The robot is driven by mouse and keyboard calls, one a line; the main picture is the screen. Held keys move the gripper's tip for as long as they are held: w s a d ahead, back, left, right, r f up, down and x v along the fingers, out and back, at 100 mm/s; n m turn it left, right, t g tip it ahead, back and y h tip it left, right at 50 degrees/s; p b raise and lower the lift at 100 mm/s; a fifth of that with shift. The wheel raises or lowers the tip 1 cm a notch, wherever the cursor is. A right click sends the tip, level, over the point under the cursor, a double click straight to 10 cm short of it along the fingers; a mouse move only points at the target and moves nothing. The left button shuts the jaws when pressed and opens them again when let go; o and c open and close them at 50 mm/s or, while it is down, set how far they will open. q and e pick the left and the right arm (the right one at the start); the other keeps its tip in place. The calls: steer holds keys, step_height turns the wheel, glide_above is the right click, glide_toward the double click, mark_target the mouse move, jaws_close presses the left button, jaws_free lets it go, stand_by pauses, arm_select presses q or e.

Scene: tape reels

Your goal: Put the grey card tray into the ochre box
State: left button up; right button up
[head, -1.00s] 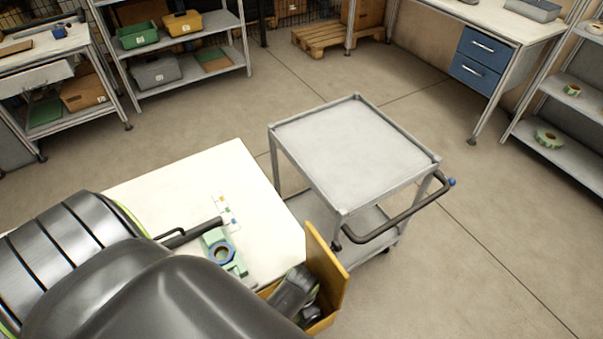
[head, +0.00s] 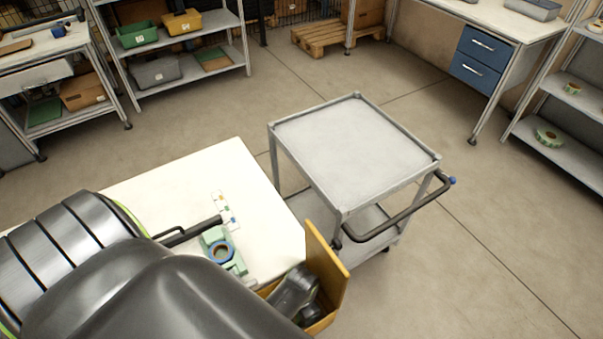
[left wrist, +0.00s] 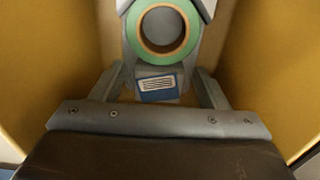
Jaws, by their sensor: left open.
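The ochre box (head: 327,262) stands at the front right corner of the white table, with one tall wall showing in the head view. My left gripper (head: 303,305) reaches down into it and is mostly hidden there. In the left wrist view, ochre walls (left wrist: 262,70) rise on both sides. My open left gripper (left wrist: 158,70) has a finger on each side of the grey card tray (left wrist: 188,82), which carries a blue-edged label and a green tape reel (left wrist: 162,55). Whether the tray rests on the box floor is not clear. My right gripper is not in view.
A green holder with a blue-ringed reel (head: 220,252) and a strip of coloured labels (head: 225,212) lie on the white table (head: 150,190). A grey trolley (head: 355,145) stands close behind the box. Open floor lies to the right.

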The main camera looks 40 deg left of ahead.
arm_select(q)
step_height(320, 180, up, 12)
steer(key=p, duration=0.1)
stand_by(0.4)
steer(key=shift+f, duration=0.1)
